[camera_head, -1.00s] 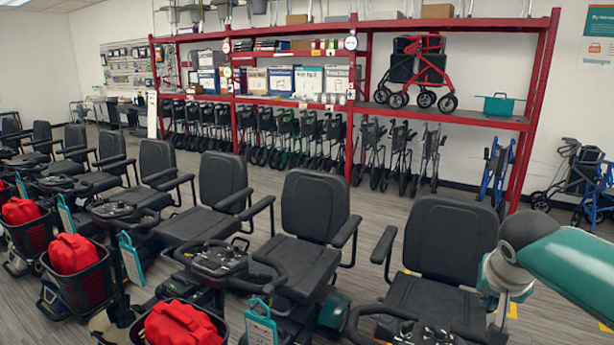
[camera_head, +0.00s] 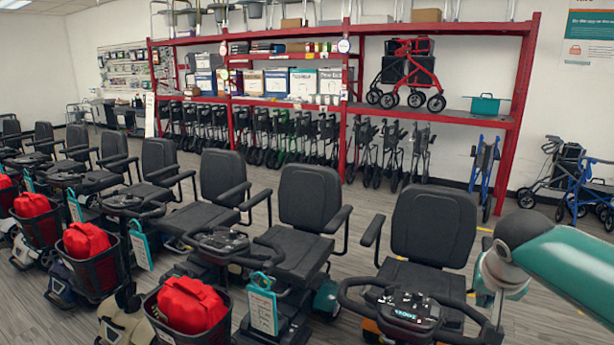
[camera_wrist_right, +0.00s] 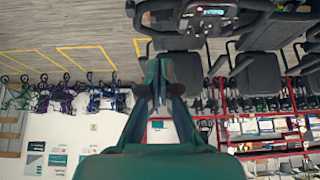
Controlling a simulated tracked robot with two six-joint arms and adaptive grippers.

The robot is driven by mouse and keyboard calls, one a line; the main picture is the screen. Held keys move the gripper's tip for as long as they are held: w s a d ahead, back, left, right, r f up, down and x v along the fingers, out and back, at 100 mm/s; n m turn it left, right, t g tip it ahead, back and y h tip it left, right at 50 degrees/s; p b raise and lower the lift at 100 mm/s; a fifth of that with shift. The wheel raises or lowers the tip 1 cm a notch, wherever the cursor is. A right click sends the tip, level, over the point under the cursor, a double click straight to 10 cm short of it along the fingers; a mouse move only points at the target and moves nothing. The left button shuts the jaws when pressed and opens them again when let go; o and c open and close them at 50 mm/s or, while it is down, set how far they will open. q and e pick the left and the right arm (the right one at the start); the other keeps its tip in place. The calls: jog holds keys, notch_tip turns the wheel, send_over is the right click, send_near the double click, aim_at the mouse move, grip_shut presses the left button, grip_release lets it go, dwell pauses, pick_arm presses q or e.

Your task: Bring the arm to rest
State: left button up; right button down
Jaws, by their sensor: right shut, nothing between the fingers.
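My right arm (camera_head: 545,255) comes in from the right edge of the head view, green with a pale joint, and bends down beside the nearest scooter. Its gripper is not clearly seen there. In the right wrist view the right gripper (camera_wrist_right: 164,82) is shut and empty, its dark green fingers together over the floor and scooter seats. No object is held. My left arm and gripper are not in view.
The nearest scooter has a black seat (camera_head: 432,228) and control panel (camera_head: 403,307), close to the right arm. More scooters, with red bags (camera_head: 190,303) in baskets, stand in a row to the left. Behind is a red shelf rack (camera_head: 440,117). Grey floor (camera_head: 560,310) is open at right.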

jog(key=s+a+f+n+g+y, duration=0.15)
jog(key=a+f, duration=0.25)
jog(key=f, duration=0.5)
jog(key=s+a+f+n+g+y, duration=0.1)
jog(key=a+f+y, duration=0.1)
jog(key=a+f, duration=0.5)
jog(key=s+a+f+n+g+y, duration=0.1)
jog(key=a+f+y, duration=0.1)
jog(key=f, duration=0.9)
jog(key=s+a+f+g+y, duration=0.1)
jog(key=s+a+f, duration=0.2)
jog(key=s+f, duration=0.65)
jog(key=s+a+f+g+y, duration=0.1)
jog(key=s+a+f, duration=0.3)
jog(key=s+f, duration=0.55)
pick_arm(q)
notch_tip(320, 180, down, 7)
jog(key=b, duration=0.6)
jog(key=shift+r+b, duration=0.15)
jog(key=shift+b, duration=0.2)
pick_arm(e)
jog(key=shift+h, duration=0.25)
jog(key=f, duration=0.2)
jog(key=s+f, duration=0.1)
jog(key=f, duration=0.2)
jog(key=shift+s+d+f, duration=0.2)
jog(key=shift+f, duration=0.05)
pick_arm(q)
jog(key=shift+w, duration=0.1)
